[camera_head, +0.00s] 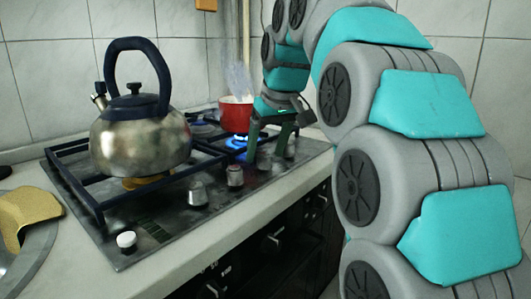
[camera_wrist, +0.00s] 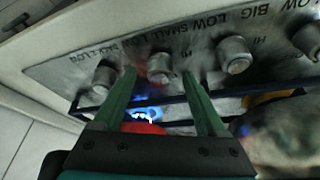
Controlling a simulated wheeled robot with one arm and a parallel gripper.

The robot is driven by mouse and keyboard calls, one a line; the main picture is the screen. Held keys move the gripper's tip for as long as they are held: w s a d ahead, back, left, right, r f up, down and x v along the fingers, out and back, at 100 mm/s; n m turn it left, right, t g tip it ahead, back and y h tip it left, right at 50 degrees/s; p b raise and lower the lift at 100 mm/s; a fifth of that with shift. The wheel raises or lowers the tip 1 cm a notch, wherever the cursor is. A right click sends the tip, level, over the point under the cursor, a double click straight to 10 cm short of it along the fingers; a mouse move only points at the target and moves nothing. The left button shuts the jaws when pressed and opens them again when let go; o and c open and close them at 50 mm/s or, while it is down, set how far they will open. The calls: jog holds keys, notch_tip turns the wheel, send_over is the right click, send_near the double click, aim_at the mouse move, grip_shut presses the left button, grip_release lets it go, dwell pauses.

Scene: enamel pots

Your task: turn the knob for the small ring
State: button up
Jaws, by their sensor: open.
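A row of several grey knobs runs along the hob's front edge. One knob (camera_wrist: 159,65) sits between my fingertips in the wrist view. Lettering that seems to read "LOW SMALL" is printed near it. Another knob (camera_wrist: 105,76) is just left of my left finger, and one (camera_wrist: 234,55) is right of my right finger. My gripper (camera_wrist: 160,73) is open, its green fingers on either side of the middle knob; I cannot tell whether they touch it. In the head view my gripper (camera_head: 266,152) reaches down over the far knobs, partly hiding them. A blue flame (camera_head: 237,142) burns at the back ring.
A red pot (camera_head: 235,116) with vapour rising stands over the flame, close to my gripper. A large steel kettle (camera_head: 140,140) stands on the nearer ring. A dark pan support (camera_head: 80,190) surrounds the rings. A white knob (camera_head: 127,241) is at the near corner.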

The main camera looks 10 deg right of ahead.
jog(key=shift+w+f, duration=0.2)
jog(key=shift+f, duration=0.4)
grip_shut()
dwell(0.3)
